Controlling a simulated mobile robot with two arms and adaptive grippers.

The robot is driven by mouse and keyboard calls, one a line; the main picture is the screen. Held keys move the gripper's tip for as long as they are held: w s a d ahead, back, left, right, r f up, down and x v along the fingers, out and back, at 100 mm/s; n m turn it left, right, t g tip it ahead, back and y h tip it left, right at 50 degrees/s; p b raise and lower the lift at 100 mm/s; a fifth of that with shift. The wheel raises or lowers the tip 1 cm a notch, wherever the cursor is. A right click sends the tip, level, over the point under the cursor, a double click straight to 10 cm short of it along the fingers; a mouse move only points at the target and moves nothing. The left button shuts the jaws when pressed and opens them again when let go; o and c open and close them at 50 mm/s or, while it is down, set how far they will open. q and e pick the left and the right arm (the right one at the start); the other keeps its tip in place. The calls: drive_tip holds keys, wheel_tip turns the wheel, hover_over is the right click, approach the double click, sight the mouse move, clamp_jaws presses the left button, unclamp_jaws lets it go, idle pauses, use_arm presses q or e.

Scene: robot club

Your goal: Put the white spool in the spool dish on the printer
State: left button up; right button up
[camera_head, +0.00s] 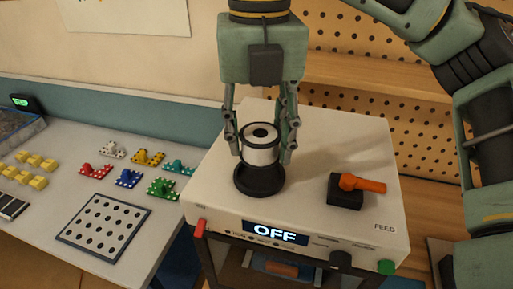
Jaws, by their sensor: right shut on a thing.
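The white spool (260,153) has a dark hub and dark rims. My right gripper (261,152) comes down from above and is shut on the spool, one finger on each side. The spool is upright, directly over the black spool dish (258,187) on top of the white printer (225,197). Its lower end appears within or just above the dish; I cannot tell whether it touches the dish floor. My left gripper is not in view.
A black block with an orange lever (362,184) sits on the printer's right side. The printer's front display (275,233) reads OFF. A table (60,225) at left holds several coloured studded pieces (128,178) and a dotted plate (103,228). Pegboard (345,120) stands behind.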

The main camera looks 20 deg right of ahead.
sight(257, 158)
drive_tip(key=shift+a+f, duration=0.1)
drive_tip(key=shift+f, duration=0.05)
wheel_tip(257, 158, down, 3)
drive_tip(key=shift+s+f+p, duration=0.1)
drive_tip(key=shift+f+p, duration=0.05)
drive_tip(key=shift+p, duration=0.75)
drive_tip(key=shift+f, duration=0.3)
drive_tip(key=shift+f+b, duration=0.15)
drive_tip(key=shift+b, duration=0.15)
drive_tip(key=o, duration=1.2)
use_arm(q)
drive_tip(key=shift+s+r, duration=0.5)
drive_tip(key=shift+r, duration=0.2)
use_arm(e)
drive_tip(key=shift+o, duration=0.2)
